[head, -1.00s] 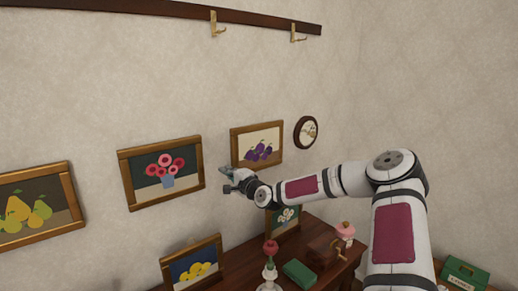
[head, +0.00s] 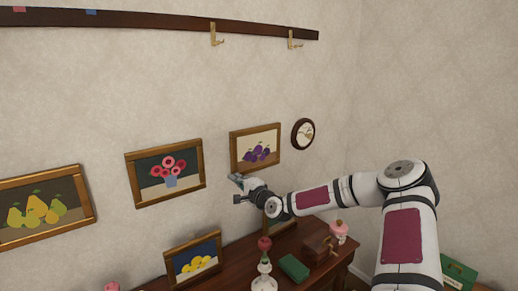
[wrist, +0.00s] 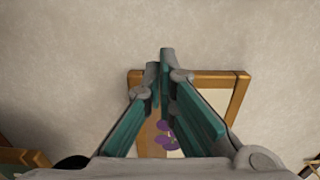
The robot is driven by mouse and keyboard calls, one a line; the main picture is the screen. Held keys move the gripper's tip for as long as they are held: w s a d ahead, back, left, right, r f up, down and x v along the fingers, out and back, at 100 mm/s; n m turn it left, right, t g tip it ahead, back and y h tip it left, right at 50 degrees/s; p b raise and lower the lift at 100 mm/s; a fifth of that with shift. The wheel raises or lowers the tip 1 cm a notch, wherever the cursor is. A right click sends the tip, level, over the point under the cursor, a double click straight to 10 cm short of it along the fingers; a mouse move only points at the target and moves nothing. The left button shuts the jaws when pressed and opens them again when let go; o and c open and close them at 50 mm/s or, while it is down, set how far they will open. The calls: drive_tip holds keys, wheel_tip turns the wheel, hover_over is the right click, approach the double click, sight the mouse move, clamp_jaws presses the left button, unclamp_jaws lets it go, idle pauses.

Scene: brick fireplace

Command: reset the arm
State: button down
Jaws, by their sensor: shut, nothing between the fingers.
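My gripper (head: 238,183) is at the end of my outstretched arm, in front of the wall and just below the left edge of the plum picture (head: 255,148). In the wrist view my gripper (wrist: 160,62) shows its two teal-sided fingers brought together at the tips, with nothing between them. The plum picture (wrist: 240,88) shows behind the fingers there, partly hidden by them. I cannot tell the exact gap between the fingers and the wall.
A flower picture (head: 165,173) and a pear picture (head: 45,208) hang to the left. Below stands a wooden cabinet (head: 335,255) with a lemon picture (head: 193,260), a red-topped candlestick (head: 264,268) and a green box (head: 294,268). A hook rail (head: 150,22) runs above.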

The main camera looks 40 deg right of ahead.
drive_tip(key=shift+s, duration=0.3)
